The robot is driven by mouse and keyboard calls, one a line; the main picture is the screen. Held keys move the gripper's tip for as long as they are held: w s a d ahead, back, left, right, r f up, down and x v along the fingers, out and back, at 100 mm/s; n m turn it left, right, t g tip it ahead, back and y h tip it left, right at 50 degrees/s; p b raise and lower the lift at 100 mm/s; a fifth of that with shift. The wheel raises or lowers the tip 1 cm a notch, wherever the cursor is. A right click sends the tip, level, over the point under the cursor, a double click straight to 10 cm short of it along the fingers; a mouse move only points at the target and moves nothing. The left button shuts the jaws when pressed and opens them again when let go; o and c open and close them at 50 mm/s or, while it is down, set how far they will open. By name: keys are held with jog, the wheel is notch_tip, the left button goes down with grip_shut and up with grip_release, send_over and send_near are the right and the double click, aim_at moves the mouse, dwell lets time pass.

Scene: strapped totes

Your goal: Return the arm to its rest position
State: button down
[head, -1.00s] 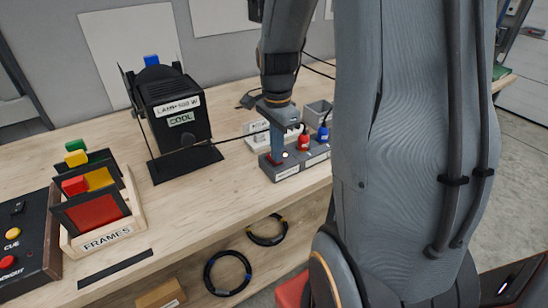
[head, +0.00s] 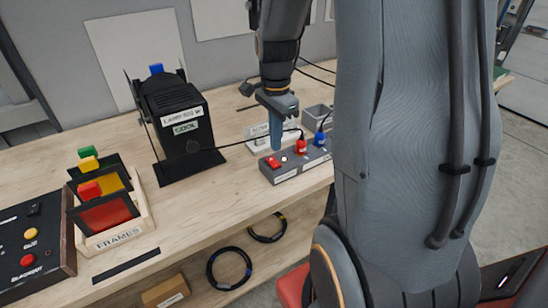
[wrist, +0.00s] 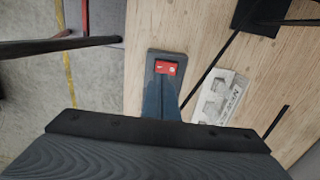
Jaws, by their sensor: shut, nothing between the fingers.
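My arm rises on the right of the head view and bends down over the bench. My gripper (head: 277,146) points straight down with its blue-grey fingers shut and empty. It hangs just above the grey power strip (head: 288,176), apart from it as far as I can tell. The strip's red rocker switch (head: 271,164) shows just below the fingertips. In the wrist view the fingers (wrist: 160,100) cover part of the strip, and the red rocker (wrist: 166,68) lies beyond them.
A black lamp housing (head: 178,120) stands left of my gripper, with a cable running to the strip's plugs (head: 300,146). A wooden frames rack (head: 120,236) and a cue box (head: 35,245) stand at the left.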

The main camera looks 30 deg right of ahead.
jog(key=shift+r+p, duration=0.35)
jog(key=shift+r, duration=0.25)
jog(key=s+a+f+n+b, duration=0.2)
jog(key=a+n, duration=0.2)
jog(key=n, duration=0.1)
jog(key=s+a+f+n+t+b, duration=0.1)
jog(key=s+a+f+n+b, duration=0.1)
jog(key=a+n, duration=0.2)
jog(key=s+a+f+n+b, duration=0.2)
jog(key=s+a+n, duration=0.1)
jog(key=n, duration=0.4)
jog(key=shift+a+n, duration=0.3)
jog(key=shift+a, duration=0.45)
jog(key=shift+s+a+f+n, duration=0.2)
jog(key=shift+s+n, duration=0.1)
jog(key=shift+n, duration=0.2)
jog(key=shift+a, duration=0.1)
